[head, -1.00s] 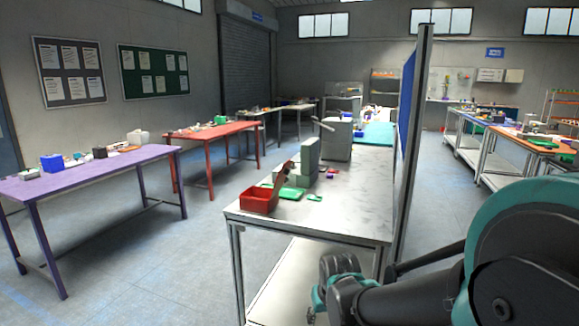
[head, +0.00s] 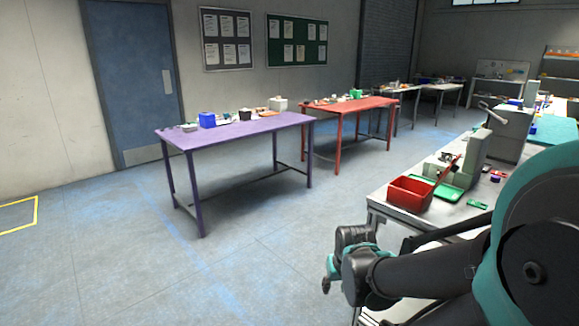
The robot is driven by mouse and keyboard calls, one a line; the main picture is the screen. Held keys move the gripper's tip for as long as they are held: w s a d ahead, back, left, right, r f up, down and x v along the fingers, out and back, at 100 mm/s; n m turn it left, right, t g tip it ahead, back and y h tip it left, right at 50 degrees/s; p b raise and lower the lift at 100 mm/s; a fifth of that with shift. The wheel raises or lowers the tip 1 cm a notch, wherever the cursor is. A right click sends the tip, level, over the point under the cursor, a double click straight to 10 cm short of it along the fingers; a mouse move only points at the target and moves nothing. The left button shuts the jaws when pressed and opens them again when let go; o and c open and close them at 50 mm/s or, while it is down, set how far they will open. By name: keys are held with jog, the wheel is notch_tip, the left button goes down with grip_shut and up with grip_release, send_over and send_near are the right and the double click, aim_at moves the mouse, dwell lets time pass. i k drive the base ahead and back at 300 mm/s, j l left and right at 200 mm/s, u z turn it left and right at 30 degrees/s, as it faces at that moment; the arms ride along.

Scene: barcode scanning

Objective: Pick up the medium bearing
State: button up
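I cannot make out the medium bearing in the head view; the parts on the tables are too small to tell apart. My gripper (head: 328,278) is at the folded end of my arm in the lower middle, out in front of the near grey workbench (head: 384,202) and apart from the tables. Its fingers are small and turned away, so I cannot tell whether it is open or shut.
The grey workbench on the right carries a red bin (head: 410,195), green trays (head: 447,192) and grey machines. A purple table (head: 240,134) and a red table (head: 350,107) hold small items. The floor on the left, before a blue door (head: 132,75), is clear.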

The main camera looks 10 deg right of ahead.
aim_at(446, 156)
jog(key=i+j+u, duration=0.35)
jog(key=i+u, duration=0.4)
jog(key=i+j+u, duration=0.1)
jog(key=i+u, duration=0.25)
jog(key=i+z, duration=0.25)
jog(key=i, duration=0.35)
jog(key=i+j+z, duration=0.3)
jog(key=i, duration=0.3)
jog(key=i+z, duration=0.2)
jog(key=z, duration=0.25)
jog(key=i+z, duration=0.2)
jog(key=z, duration=0.25)
jog(key=i+z, duration=0.2)
jog(key=z, duration=0.3)
jog(key=i+j+z, duration=0.15)
jog(key=z, duration=0.3)
jog(key=j, duration=0.1)
